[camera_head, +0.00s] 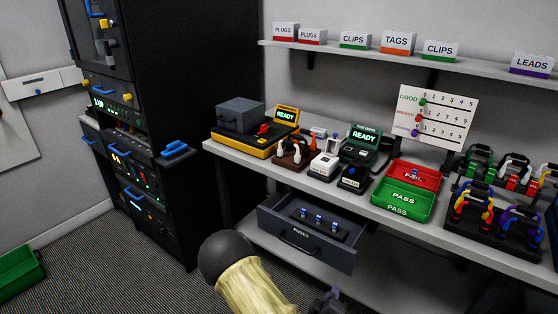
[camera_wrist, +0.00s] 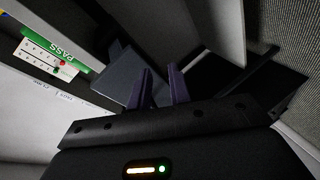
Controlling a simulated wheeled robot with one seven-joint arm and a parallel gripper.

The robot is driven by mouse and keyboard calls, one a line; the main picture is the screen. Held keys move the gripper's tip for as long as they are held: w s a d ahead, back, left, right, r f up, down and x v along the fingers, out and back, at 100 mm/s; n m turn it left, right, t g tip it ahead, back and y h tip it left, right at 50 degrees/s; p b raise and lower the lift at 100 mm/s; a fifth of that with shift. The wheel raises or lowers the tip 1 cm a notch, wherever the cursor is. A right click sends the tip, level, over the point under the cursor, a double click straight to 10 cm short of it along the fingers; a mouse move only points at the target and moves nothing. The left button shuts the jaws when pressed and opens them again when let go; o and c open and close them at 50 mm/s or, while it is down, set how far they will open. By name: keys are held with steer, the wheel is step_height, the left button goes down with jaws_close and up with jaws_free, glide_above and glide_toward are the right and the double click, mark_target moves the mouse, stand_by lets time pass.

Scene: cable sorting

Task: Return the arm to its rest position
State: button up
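My arm (camera_head: 246,278) comes up from the bottom of the head view, with a dark round joint and a pale yellow link. A dark part at the bottom edge may be part of my gripper; too little shows to tell. In the wrist view, the two dark purple fingers of my gripper (camera_wrist: 160,72) stand apart with a gap between them. Nothing shows held between them. The fingers point toward a grey-blue panel and dark shadow, and what they face is hard to make out.
An open drawer (camera_head: 290,248) holding several blue-topped pieces juts out below the bench (camera_head: 465,240). The bench carries testers, a red FAIL tray (camera_head: 427,174), a green PASS tray (camera_head: 380,200) and cable racks. A black cabinet (camera_head: 215,70) stands left. Carpet (camera_head: 120,265) is clear before it.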

steer(key=s+r+m+g+y, duration=0.5)
steer(key=s+r+m+g, duration=0.55)
steer(key=r, duration=0.55)
step_height(320, 180, up, 19)
steer(key=s+n+p, duration=0.1)
steer(key=s+p, duration=0.1)
steer(key=p, duration=1.6)
steer(key=shift+d+n+p, duration=0.3)
steer(key=shift+n, duration=0.05)
steer(key=shift+f+g, duration=0.1)
steer(key=shift+g, duration=0.15)
